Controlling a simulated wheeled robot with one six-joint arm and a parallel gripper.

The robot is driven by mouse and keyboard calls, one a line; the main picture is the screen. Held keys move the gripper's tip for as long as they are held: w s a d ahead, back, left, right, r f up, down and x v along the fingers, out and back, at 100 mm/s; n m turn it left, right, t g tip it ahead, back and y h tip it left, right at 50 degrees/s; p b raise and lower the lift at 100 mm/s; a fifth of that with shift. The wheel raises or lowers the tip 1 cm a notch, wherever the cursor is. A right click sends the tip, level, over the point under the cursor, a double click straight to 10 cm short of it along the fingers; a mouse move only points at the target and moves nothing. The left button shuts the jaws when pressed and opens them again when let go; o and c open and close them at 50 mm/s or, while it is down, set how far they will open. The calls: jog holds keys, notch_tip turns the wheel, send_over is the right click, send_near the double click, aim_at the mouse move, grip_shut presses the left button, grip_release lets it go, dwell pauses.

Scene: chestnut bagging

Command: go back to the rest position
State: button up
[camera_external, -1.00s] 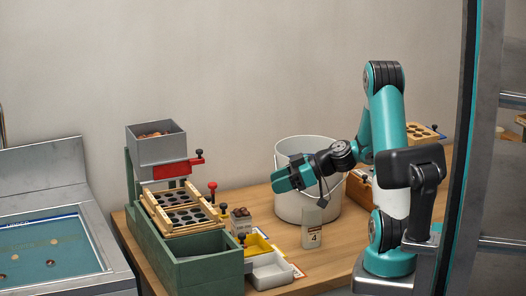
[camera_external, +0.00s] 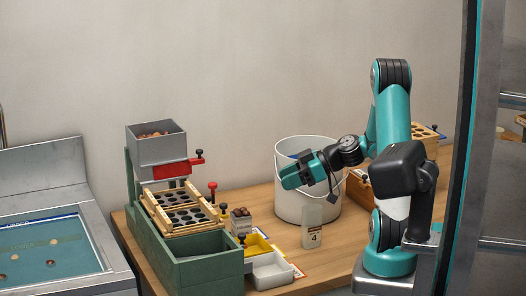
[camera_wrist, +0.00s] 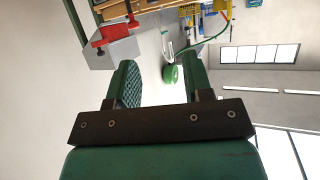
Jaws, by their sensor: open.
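My gripper (camera_external: 287,179) is in front of the white bucket (camera_external: 308,212) in the external view, and hides part of it. In the wrist view my gripper (camera_wrist: 161,80) shows its two green fingers well apart with nothing between them. The wrist picture looks across the room, with the grey hopper and its red slide (camera_wrist: 112,35) at the upper left.
On the wooden bench stand a green machine (camera_external: 208,262) with a grey chestnut hopper (camera_external: 158,152), a white tray (camera_external: 270,270) and a tag marked 4 (camera_external: 312,238). A glass-like frame post (camera_external: 465,150) rises at the right.

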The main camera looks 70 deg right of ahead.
jog(key=s+a+r+n+g+y+p, duration=0.1)
jog(key=a+r+g+p, duration=0.25)
jog(key=a, duration=0.75)
jog(key=s+a+r+n+g+y+p, duration=0.15)
jog(key=a+g, duration=0.35)
jog(key=a, duration=0.6)
jog(key=s+a+r+g+h+p, duration=0.4)
jog(key=s+a+r+p, duration=0.15)
jog(key=s+a, duration=0.55)
notch_tip(320, 180, down, 18)
jog(key=s+b, duration=0.1)
jog(key=b, duration=1.8)
jog(key=shift+d+f+b, duration=0.15)
jog(key=shift+d+b, duration=0.1)
jog(key=shift+b, duration=0.1)
jog(key=shift+c, duration=0.4)
